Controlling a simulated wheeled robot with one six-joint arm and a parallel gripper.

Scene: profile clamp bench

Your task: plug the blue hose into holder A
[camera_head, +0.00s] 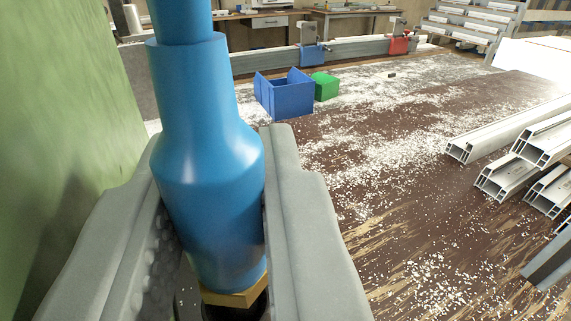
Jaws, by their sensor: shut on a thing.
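The blue hose (207,160) stands large at the left of the view, with a thick blue sleeve that narrows upward and runs out of the top of the picture. My gripper (212,190) is shut on its thick lower part, one grey finger on each side. A brass-coloured nut and a dark end (236,300) show below the sleeve, partly cut off by the bottom edge. I cannot make out a holder marked A in this view.
A green surface (70,130) rises close on the left. A blue bin (286,97) and a green box (325,87) stand on the chip-strewn bench (400,190). White profiles (510,150) lie at right. A rail with blue (313,56) and red (399,45) clamps runs behind.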

